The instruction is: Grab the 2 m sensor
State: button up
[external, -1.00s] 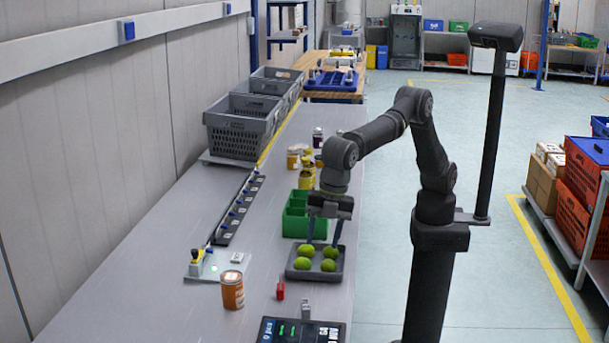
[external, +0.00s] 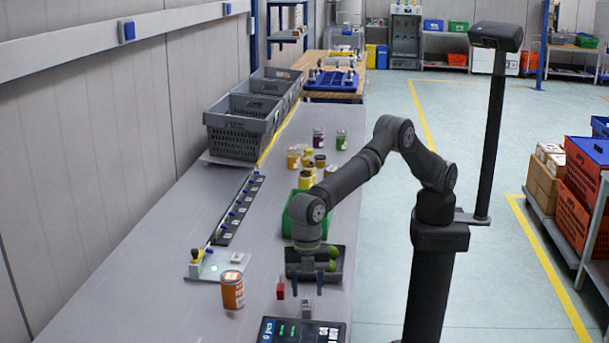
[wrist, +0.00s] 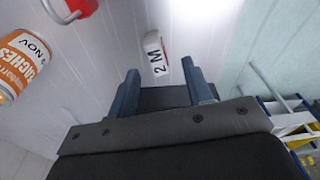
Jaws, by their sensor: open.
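The 2 m sensor (wrist: 154,54) is a small white piece marked "2 M", lying on the grey table beyond my fingertips in the wrist view. In the external view, a small grey piece (external: 307,308) just above the display looks like the same sensor. My gripper (external: 307,287) is open and empty, pointing down over the table close to that piece. In the wrist view the two blue fingers of my gripper (wrist: 159,67) are spread, with the sensor ahead of the gap between them and not between the pads.
A red padlock-like piece (external: 281,291) lies just left of my gripper, and an orange can (external: 232,290) stands farther left. The display (external: 290,331) is at the near edge. The dark tray with green fruit (external: 333,266) is behind my gripper, partly hidden.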

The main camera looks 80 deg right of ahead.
aim_at(306, 303)
jog(key=shift+w+a+f, duration=0.1)
jog(key=shift+a+f, duration=0.05)
jog(key=shift+f, duration=0.8)
jog(key=shift+a+f, duration=0.2)
jog(key=shift+f, duration=0.75)
jog(key=shift+w+a+f, duration=0.1)
jog(key=shift+a+f, duration=0.05)
jog(key=shift+f, duration=0.8)
jog(key=shift+s, duration=0.1)
grip_shut()
